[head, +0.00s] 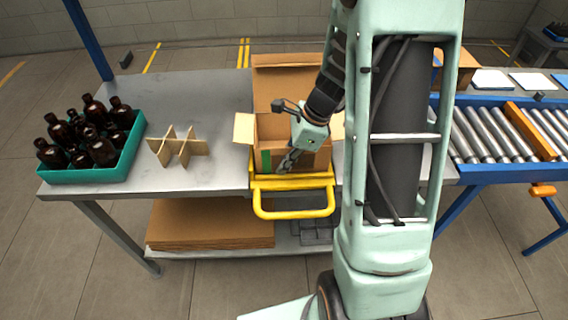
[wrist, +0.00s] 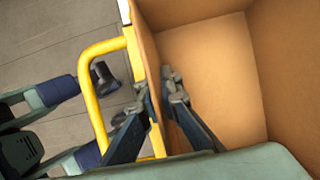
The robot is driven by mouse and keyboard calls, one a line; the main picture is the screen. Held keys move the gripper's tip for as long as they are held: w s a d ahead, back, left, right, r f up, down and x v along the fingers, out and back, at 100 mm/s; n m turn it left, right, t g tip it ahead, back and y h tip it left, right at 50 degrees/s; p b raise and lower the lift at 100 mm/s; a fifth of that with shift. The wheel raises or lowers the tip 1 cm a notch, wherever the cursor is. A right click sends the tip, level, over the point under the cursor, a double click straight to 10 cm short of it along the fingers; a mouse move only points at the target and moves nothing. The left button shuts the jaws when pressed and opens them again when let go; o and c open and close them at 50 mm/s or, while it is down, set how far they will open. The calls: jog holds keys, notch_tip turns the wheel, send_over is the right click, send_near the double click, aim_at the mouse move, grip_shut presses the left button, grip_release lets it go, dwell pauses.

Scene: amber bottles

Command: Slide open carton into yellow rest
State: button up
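The open carton (head: 314,155) is brown, with its flaps spread and a green patch on its near side. It stands upright at the table's front edge, right behind the front bar of the yellow rest (head: 292,183). Whether its base sits inside the rest is hidden. My gripper (head: 286,165) is at the carton's near wall. In the wrist view, my gripper (wrist: 157,88) has one finger outside and one inside the wall, the tips close against it. The carton's empty inside (wrist: 205,80) fills the right, and the rest's yellow handle (wrist: 90,85) shows at left.
A teal crate (head: 88,175) of amber bottles (head: 100,150) and a cardboard divider (head: 178,148) stand on the grey table (head: 205,110) to the left. A roller conveyor (head: 490,135) is at right. Flat cardboard (head: 210,225) lies on the lower shelf.

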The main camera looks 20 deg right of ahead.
jog(key=o, duration=0.3)
jog(key=shift+s+a+f, duration=0.1)
jog(key=shift+a+f, duration=0.1)
jog(key=shift+o, duration=0.2)
jog(key=shift+d+r, duration=0.15)
jog(key=shift+d+r, duration=0.1)
jog(key=shift+r, duration=0.15)
jog(key=v, duration=1.1)
jog(key=shift+r, duration=0.2)
